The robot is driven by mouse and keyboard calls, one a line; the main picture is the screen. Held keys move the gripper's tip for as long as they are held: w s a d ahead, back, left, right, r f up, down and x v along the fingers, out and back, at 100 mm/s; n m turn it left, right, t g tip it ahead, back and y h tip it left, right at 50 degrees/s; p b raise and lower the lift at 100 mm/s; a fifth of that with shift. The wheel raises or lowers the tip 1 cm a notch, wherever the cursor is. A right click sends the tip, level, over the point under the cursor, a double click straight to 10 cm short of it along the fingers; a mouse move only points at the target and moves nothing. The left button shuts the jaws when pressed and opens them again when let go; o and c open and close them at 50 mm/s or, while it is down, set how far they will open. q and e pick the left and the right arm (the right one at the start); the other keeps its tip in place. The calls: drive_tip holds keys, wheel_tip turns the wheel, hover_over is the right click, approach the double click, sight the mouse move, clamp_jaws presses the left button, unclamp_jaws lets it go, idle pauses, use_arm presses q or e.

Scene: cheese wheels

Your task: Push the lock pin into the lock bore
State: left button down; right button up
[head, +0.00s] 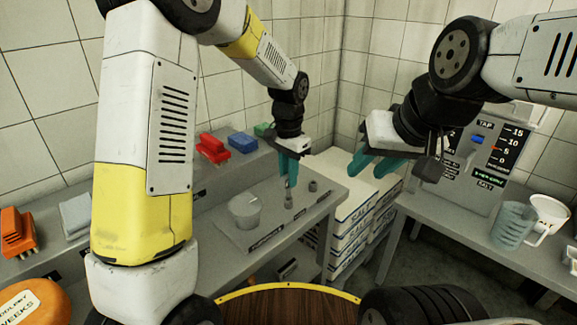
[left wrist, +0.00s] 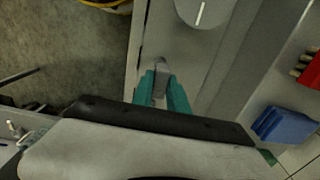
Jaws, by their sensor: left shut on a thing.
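My left gripper (head: 291,182) points down over the grey bench and is shut on a small grey pin (head: 289,199). The pin also shows between the teal fingers in the left wrist view (left wrist: 161,78). Its lower end is close to the plate (head: 226,237) on the bench; I cannot tell if it touches. A round grey drum (head: 245,213) with a white line on top stands to the left of the pin. A small grey stub (head: 313,186) stands to the right. I cannot make out the lock bore. My right gripper (head: 392,172) is open and empty, away from the bench.
Red (head: 212,148), blue (head: 243,143) and green items line the back of the bench. Stacked white salt boxes (head: 352,225) stand beyond its right end.

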use_arm(q)
drive_tip(key=shift+f, duration=2)
drive_tip(key=c, duration=1.2)
unclamp_jaws()
drive_tip(key=shift+c, duration=0.2)
drive_tip(key=shift+r, duration=3.95)
drive_tip(key=s+a+r+n+t, duration=0.2)
drive_tip(key=s+a+r, duration=0.2)
drive_tip(key=s, duration=0.3)
drive_tip(key=s+a+r+n+t+h, duration=0.1)
drive_tip(key=s+a+r+n+t, duration=0.1)
drive_tip(key=s, duration=0.5)
drive_tip(key=s+a+r+n+t+h, duration=0.1)
drive_tip(key=s+a+r+n+t, duration=0.1)
drive_tip(key=s+a+r+n, duration=0.2)
drive_tip(key=s+a+r, duration=0.2)
drive_tip(key=s+a, duration=0.1)
drive_tip(key=a, duration=0.1)
drive_tip(key=shift+r, duration=0.35)
